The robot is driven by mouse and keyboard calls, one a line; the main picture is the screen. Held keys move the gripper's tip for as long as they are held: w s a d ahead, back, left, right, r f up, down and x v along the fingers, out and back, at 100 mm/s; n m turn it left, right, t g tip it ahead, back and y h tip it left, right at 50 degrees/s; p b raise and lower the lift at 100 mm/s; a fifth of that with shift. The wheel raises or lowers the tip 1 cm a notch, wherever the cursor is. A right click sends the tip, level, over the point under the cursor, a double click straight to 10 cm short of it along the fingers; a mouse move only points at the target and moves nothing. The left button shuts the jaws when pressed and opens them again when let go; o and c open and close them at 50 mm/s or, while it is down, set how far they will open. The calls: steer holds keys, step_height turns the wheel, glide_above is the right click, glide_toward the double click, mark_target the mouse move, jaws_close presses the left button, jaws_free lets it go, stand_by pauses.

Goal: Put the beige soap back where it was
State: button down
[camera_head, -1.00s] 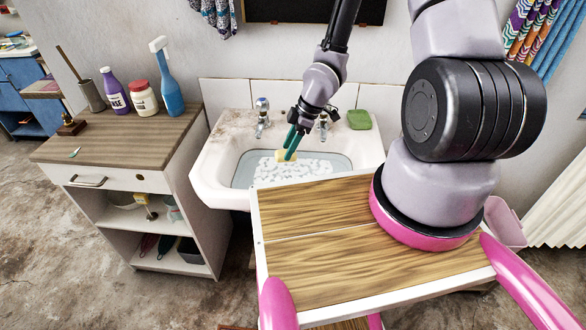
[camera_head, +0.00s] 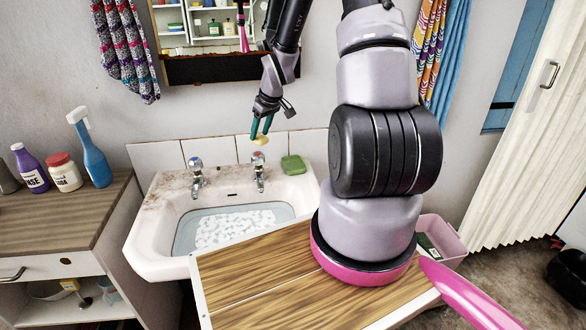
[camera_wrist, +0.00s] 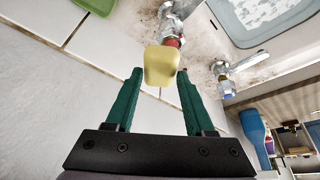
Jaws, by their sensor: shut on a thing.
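The beige soap (camera_head: 260,141) is a pale yellow block held at the tips of my gripper (camera_head: 260,130), in front of the tiled wall and above the back rim of the sink (camera_head: 150,222). In the wrist view the soap (camera_wrist: 161,66) sits between the ends of the green fingers of my gripper (camera_wrist: 158,82), and a tap shows just beyond it. My gripper is shut on the soap and points down.
Two taps stand on the back rim, the right one (camera_head: 259,172) close below the soap. Foamy water (camera_head: 238,228) fills the basin. A mirror cabinet (camera_head: 205,68) hangs above. A wooden-topped cart (camera_head: 250,275) stands in front, and a cabinet with bottles (camera_head: 60,210) at left.

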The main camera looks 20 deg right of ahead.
steer(key=d+f+m+h, duration=0.25)
steer(key=d+m, duration=0.45)
steer(key=d, duration=0.4)
steer(key=shift+m+h, duration=0.25)
steer(key=shift+m, duration=0.15)
steer(key=shift+s+d+f, duration=0.1)
steer(key=shift+s+f, duration=0.05)
steer(key=shift+f, duration=1.5)
steer(key=shift+s+f, duration=0.2)
steer(key=shift+f, duration=1.5)
steer(key=shift+s+d+f, duration=0.1)
steer(key=shift+s+f, duration=0.05)
steer(key=shift+f, duration=1.5)
steer(key=shift+c, duration=1.3)
jaws_free()
steer(key=shift+f, duration=0.15)
